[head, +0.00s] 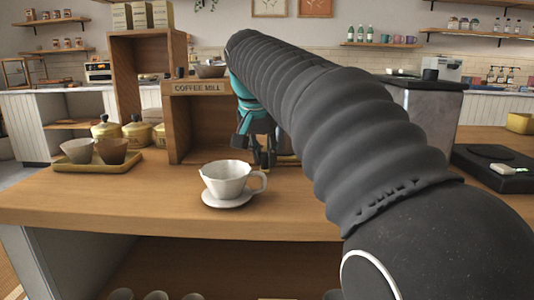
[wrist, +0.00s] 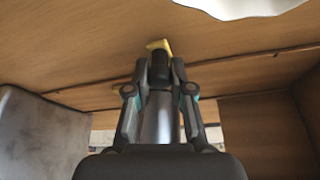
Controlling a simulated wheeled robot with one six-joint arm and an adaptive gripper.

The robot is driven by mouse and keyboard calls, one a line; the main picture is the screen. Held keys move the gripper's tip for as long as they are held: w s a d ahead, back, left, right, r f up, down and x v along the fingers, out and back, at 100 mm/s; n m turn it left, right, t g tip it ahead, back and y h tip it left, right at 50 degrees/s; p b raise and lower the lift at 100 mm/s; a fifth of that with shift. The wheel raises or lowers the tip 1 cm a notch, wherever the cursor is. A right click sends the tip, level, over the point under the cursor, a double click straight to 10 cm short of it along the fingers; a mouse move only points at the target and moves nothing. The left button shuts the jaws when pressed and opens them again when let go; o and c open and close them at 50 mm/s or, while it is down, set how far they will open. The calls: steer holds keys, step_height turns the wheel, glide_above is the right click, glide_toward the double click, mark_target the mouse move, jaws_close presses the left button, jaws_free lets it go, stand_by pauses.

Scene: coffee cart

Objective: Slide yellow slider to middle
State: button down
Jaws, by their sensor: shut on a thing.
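In the wrist view a small yellow piece, the yellow slider (wrist: 159,45), shows just past my fingertips, against the wood. My gripper (wrist: 160,72) is shut on it, with a dark cylindrical part between the two fingertips. The fingers cover most of the slider, and its position along its travel cannot be told. In the head view my gripper (head: 257,158) points down at the front of the wooden coffee mill cabinet (head: 187,125). The slider is hidden there behind the gripper and arm.
A white cup (head: 226,179) on a saucer (head: 229,201) stands close in front of the cabinet. A tray (head: 75,166) with cups and several yellow canisters (head: 137,133) are at left. A black scale (head: 490,168) lies at right. The front-left counter is clear.

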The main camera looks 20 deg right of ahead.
steer(key=c, duration=1)
jaws_free()
steer(key=v, duration=1.2)
